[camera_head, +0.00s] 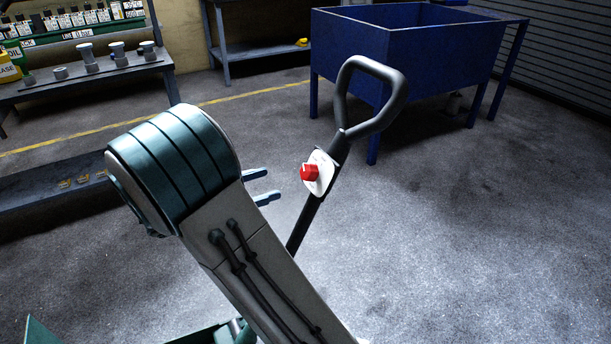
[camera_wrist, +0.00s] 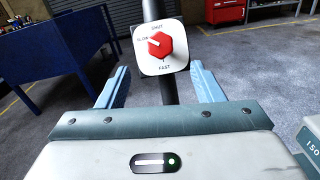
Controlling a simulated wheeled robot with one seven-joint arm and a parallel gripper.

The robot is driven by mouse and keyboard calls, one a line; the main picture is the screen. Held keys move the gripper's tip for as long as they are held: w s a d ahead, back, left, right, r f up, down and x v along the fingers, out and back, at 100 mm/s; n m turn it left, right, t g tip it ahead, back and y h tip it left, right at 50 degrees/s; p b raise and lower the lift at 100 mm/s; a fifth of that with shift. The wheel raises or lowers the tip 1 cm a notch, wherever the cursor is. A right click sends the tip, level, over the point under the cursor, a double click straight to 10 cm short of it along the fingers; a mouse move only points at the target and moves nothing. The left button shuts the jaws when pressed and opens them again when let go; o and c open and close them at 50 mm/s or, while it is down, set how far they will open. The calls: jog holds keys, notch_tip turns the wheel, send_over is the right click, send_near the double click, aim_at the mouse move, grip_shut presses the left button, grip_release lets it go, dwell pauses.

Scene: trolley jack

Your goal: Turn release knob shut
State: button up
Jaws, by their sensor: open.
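The red release knob (camera_head: 309,172) sits on a white dial plate (camera_head: 321,181) on the black jack handle (camera_head: 304,222), which leans upward to a loop grip. In the wrist view the knob (camera_wrist: 160,46) is ahead of my gripper, with SHUT at the top of the plate, SLOW at the left and FAST at the bottom. A pale mark on the knob appears to point toward SLOW. My gripper (camera_head: 272,184) is open and empty, its two light-blue fingers a little left of the knob and apart from it. In the wrist view the fingers (camera_wrist: 159,66) lie either side of the handle, below the knob.
A blue bin on legs (camera_head: 400,50) stands behind the handle. A workbench (camera_head: 85,75) with several grey parts and bottles is at the upper left. A red tool chest (camera_wrist: 216,11) shows at the back in the wrist view. The floor right of the handle is clear.

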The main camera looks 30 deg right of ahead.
aim_at(304, 172)
jog(key=d+b, duration=0.1)
jog(key=d, duration=0.9)
jog(key=shift+s+d+b, duration=0.1)
jog(key=shift+d+b, duration=0.3)
jog(key=c, duration=1)
